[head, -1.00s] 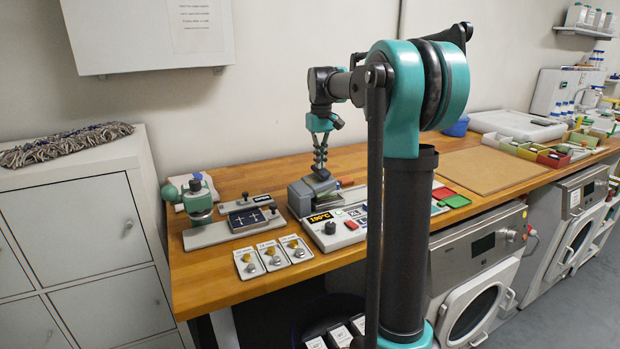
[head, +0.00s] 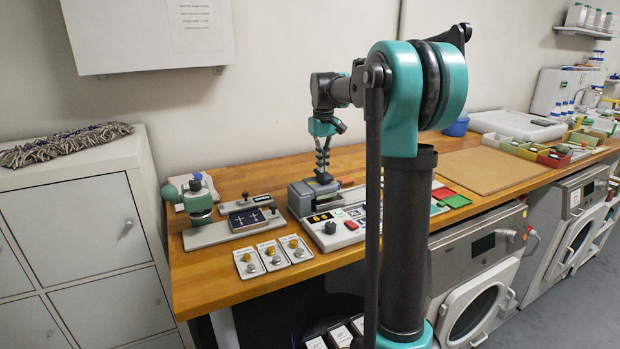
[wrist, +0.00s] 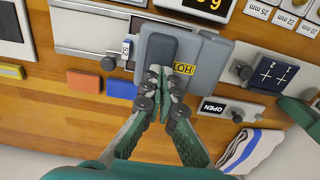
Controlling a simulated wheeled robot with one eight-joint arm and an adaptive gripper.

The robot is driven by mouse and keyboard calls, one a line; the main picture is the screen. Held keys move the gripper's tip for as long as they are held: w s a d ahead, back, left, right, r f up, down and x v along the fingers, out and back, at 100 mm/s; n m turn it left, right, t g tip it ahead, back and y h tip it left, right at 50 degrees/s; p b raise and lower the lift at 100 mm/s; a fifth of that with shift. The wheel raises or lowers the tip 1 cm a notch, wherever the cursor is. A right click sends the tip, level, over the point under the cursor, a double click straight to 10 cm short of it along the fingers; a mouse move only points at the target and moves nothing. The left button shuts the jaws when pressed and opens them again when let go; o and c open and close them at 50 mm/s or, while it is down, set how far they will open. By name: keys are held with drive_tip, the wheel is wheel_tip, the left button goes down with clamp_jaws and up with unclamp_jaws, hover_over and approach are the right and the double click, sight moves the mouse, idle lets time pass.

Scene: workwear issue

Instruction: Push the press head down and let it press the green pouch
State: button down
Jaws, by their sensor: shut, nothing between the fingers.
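The grey press head (wrist: 203,75) with a yellow HOT label fills the middle of the wrist view. The press also shows in the head view (head: 302,200) at the back of the bench. My gripper (wrist: 160,72) is shut and empty, pointing down with its fingertips at the top of the press head, seemingly touching it. It also shows in the head view (head: 323,180). No green pouch shows under the press head, which hides what is below. A flat green piece (head: 456,201) lies on the bench right of my arm; I cannot tell if it is the pouch.
A control panel (head: 340,232) with a lit display and knob stands before the press. An orange block (wrist: 84,81) and a blue block (wrist: 121,89) lie beside its rail. A small fixture (head: 240,224) and several knob plates (head: 270,256) stand to the left.

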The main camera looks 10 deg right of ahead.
wheel_tip(320, 180, up, 13)
idle(1.8)
